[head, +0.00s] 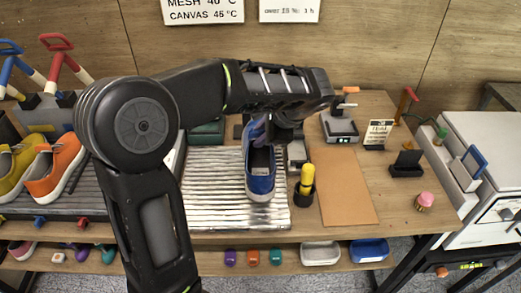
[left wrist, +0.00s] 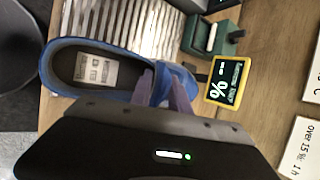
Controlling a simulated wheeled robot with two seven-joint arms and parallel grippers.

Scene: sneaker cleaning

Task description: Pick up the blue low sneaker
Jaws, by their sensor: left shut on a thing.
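My left gripper (head: 262,130) is shut on the far part of the sneaker. In the left wrist view the fingers (left wrist: 165,90) close on the sneaker (left wrist: 88,66), whose opening and pale insole label show. The ribbed mat (left wrist: 140,25) is beside it there. My right gripper is in neither view.
A black holder with a yellow-topped item (head: 305,183) stands right of the mat, close to the sneaker. A brown board (head: 345,187) lies further right. Orange (head: 54,166) and yellow sneakers are at left. A small black sign (left wrist: 228,82) shows in the wrist view.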

